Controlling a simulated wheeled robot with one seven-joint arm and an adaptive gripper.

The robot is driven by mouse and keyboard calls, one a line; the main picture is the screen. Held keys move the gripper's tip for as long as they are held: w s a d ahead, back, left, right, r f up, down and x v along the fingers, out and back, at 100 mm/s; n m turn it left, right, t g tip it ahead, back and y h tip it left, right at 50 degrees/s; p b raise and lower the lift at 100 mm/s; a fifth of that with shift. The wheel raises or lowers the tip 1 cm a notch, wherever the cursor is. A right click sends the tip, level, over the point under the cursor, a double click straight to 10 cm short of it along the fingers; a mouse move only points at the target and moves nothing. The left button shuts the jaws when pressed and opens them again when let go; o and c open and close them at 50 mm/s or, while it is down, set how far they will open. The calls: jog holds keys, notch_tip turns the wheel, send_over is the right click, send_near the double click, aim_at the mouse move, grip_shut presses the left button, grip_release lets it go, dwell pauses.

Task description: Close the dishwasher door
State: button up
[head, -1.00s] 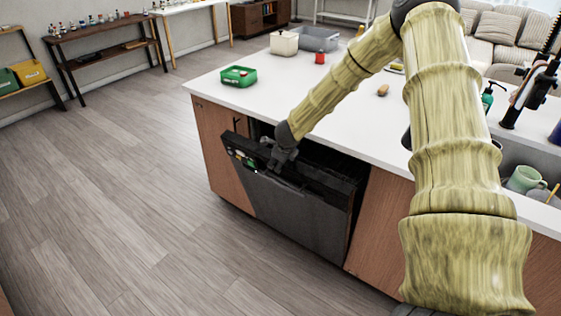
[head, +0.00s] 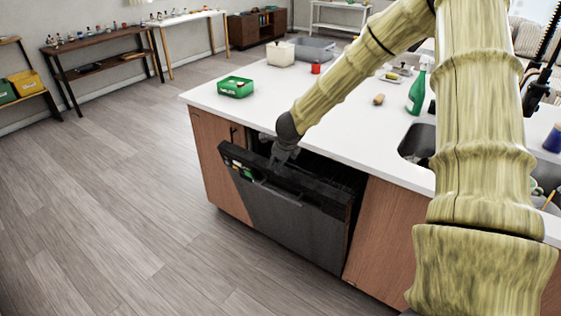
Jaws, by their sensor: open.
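The dishwasher door (head: 290,222) is dark grey and tilted partly open, its top edge leaning out from the island's front. A dark gap shows behind the door's top edge, under the white countertop. My gripper (head: 275,166) is at the door's top edge, left of its middle, close to the handle area. It is open. The fingertips are small and dark against the door, so I cannot tell whether they touch it. My arm comes over the countertop from the right and hides part of the island.
The island's white countertop (head: 345,135) holds a green box (head: 236,87), a white container (head: 280,54), a grey bin (head: 315,50), a red cup (head: 316,67) and a green spray bottle (head: 417,93). The sink (head: 416,142) is at right. The wooden floor (head: 120,220) left of the door is clear.

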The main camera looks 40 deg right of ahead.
jog(key=shift+f+b, duration=0.2)
jog(key=shift+b, duration=0.1)
jog(key=c, duration=0.6)
jog(key=f+m+b, duration=0.1)
jog(key=b, duration=0.1)
jog(key=a+f+m+h+b, duration=0.1)
jog(key=f+b, duration=0.1)
jog(key=shift+w+a+f+b, duration=0.1)
jog(key=shift+w+a+b, duration=0.1)
jog(key=shift+b, duration=0.15)
grip_shut()
jog(key=s+a+f+m+h+b, duration=0.2)
jog(key=a+f+m+h+b, duration=0.3)
jog(key=b, duration=1.1)
jog(key=s+a+f+m+g+h+b, duration=0.1)
jog(key=a+f+m+h+b, duration=0.4)
jog(key=b, duration=1.2)
jog(key=s+a+f+m, duration=0.1)
jog(key=a+f+m, duration=0.3)
jog(key=m, duration=0.3)
jog(key=shift+a+f, duration=0.35)
jog(key=shift+a, duration=0.25)
